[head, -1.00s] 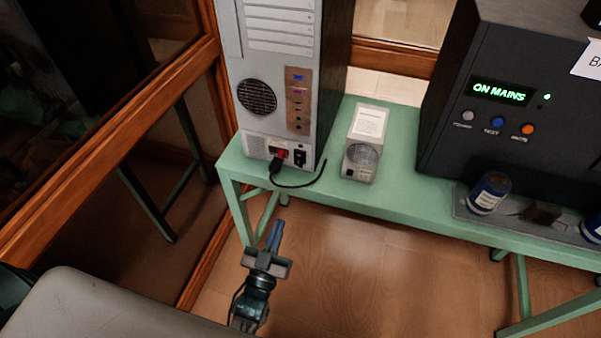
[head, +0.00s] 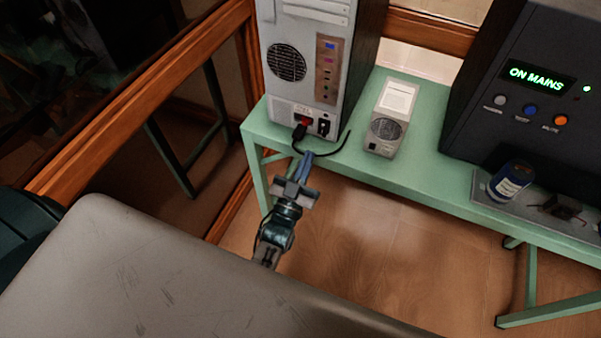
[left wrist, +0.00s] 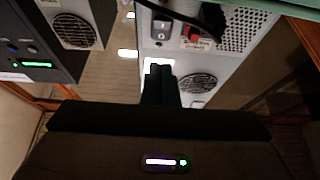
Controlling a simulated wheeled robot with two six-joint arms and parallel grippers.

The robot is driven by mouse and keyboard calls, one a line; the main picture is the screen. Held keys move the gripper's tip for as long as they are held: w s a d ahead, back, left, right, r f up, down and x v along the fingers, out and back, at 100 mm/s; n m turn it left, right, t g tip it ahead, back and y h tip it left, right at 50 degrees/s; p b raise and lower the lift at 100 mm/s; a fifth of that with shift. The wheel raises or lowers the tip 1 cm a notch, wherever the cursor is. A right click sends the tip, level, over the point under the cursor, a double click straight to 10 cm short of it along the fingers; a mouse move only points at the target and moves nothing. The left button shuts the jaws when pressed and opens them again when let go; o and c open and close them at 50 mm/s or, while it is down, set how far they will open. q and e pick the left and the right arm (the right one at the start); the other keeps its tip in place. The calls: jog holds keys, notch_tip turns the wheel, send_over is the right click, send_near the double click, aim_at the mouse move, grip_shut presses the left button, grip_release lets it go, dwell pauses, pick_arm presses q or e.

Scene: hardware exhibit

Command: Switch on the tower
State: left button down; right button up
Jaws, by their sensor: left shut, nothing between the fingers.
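The tower (head: 353,60) is a grey computer case with its back panel facing me, on the left end of a green bench. Low on that panel is a black rocker switch (head: 324,127), beside a red part (head: 303,121) and a black plug with a cable. The left wrist view shows the tower (left wrist: 205,70) upside down, with the switch (left wrist: 161,26) near the top. My left gripper (head: 306,157) is shut and empty, below and in front of the switch; in the wrist view its fingertips (left wrist: 159,70) appear apart from it. My right gripper is out of view.
The green bench (head: 420,180) also holds a small grey fan unit (head: 386,135) and a dark box (head: 490,120) reading "ON MAINS". A blue can (head: 510,180) stands on a tray at the right. The loose black cable (head: 335,147) curls over the bench edge near my gripper.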

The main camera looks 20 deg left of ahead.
aim_at(322, 129)
pick_arm(q)
jog(key=w+p, duration=0.1)
jog(key=w, duration=0.4)
jog(key=shift+w+r, duration=0.2)
jog(key=shift+w+d+f, duration=0.1)
jog(key=shift+w+f, duration=0.15)
jog(key=shift+w, duration=0.2)
jog(key=shift+f, duration=0.1)
